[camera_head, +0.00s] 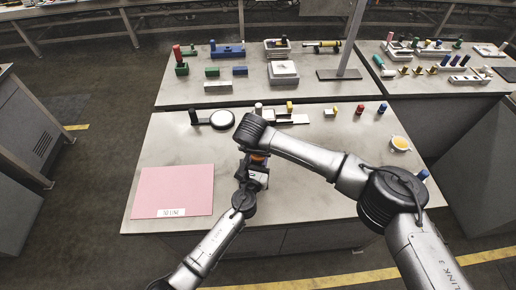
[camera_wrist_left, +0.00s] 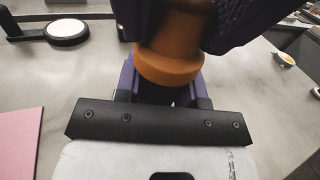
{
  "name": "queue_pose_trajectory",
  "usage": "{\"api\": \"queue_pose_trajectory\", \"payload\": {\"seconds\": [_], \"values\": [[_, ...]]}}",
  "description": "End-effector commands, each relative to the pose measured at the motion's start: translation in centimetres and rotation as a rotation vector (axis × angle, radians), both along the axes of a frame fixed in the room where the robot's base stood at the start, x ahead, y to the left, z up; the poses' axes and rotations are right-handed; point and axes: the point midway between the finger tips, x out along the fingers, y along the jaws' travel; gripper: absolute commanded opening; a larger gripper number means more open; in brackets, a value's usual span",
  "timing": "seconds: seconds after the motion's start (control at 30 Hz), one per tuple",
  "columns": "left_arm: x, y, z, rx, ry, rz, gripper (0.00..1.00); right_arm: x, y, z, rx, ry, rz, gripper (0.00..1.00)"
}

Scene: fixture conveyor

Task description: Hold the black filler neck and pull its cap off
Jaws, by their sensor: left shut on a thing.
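An orange cap (camera_wrist_left: 168,62) stands upright in the middle of the left wrist view, with a narrower upper part and a wide lower rim. A dark part (camera_wrist_left: 182,95) shows just below it, between the purple fingers of my left gripper (camera_wrist_left: 165,85); it looks like the black filler neck, mostly hidden. My left gripper (camera_head: 256,178) is shut on it. My right gripper (camera_head: 257,150) points down from above. Its dark fingers flank the cap's upper part in the left wrist view; I cannot tell whether they press on it. In the head view only a sliver of orange (camera_head: 258,157) shows.
A pink mat (camera_head: 174,188) lies at the table's left. A round white-topped part (camera_head: 222,119) sits behind the grippers. Several small coloured pieces stand along the back edge, and a yellow-filled bowl (camera_head: 401,143) is at the right. The front table (camera_head: 320,210) has free room.

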Motion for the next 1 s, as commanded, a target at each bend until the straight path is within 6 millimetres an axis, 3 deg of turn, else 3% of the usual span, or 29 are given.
{"api": "queue_pose_trajectory", "payload": {"seconds": [1.0], "values": [[0.00, 0.03, -0.04, 0.000, 0.001, 0.001, 0.00, 0.02, -0.02, 0.69, 0.000, 0.000, 0.000, 0.06]]}}
